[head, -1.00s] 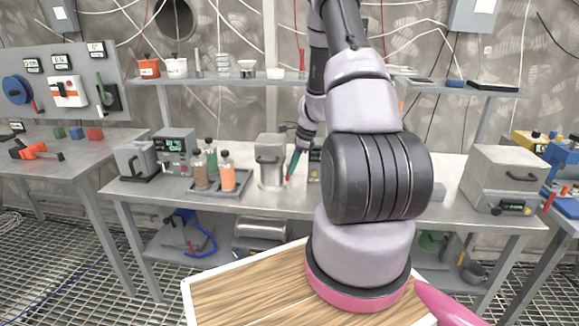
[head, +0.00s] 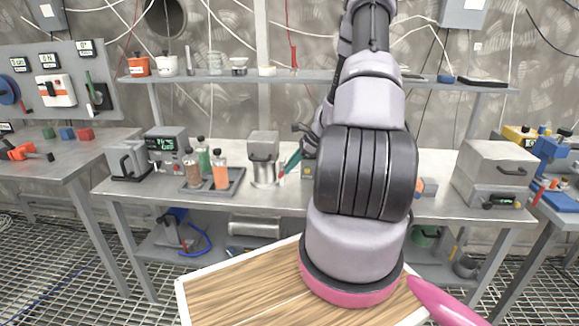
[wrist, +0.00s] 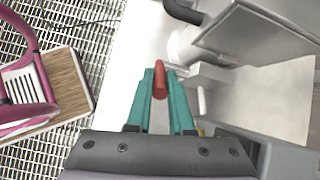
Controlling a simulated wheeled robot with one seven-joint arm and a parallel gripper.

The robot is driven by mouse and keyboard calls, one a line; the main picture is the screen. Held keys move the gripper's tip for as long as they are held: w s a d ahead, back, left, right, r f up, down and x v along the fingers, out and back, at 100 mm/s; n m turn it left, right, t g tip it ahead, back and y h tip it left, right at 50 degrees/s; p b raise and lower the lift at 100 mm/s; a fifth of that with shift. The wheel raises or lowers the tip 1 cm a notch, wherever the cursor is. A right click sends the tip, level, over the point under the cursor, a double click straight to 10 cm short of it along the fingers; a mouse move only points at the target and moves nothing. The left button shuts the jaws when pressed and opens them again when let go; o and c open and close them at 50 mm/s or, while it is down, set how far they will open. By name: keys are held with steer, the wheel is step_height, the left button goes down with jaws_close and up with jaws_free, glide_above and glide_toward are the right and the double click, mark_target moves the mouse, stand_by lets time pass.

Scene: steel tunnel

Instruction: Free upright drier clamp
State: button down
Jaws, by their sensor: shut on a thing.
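My gripper (head: 285,170) has teal fingers and sits at the drier's lower right side. In the wrist view my gripper (wrist: 160,78) is shut on a red-tipped lever (wrist: 160,82), with a pale shaft showing between the fingers. This seems to be the clamp's lever. Pale clamp-like parts (wrist: 203,74) lie between the lever and the drier. The lever's far end is hidden.
A tray with bottles (head: 212,183) and a display unit (head: 166,145) stand left of the drier. A large grey box (head: 497,170) stands on the right of the bench. A shelf (head: 300,78) runs behind. The bench front (head: 190,200) is clear.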

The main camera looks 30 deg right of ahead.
steer(key=c, duration=0.8)
jaws_free()
steer(key=shift+r, duration=0.1)
step_height(320, 180, up, 10)
steer(key=shift+f, duration=0.1)
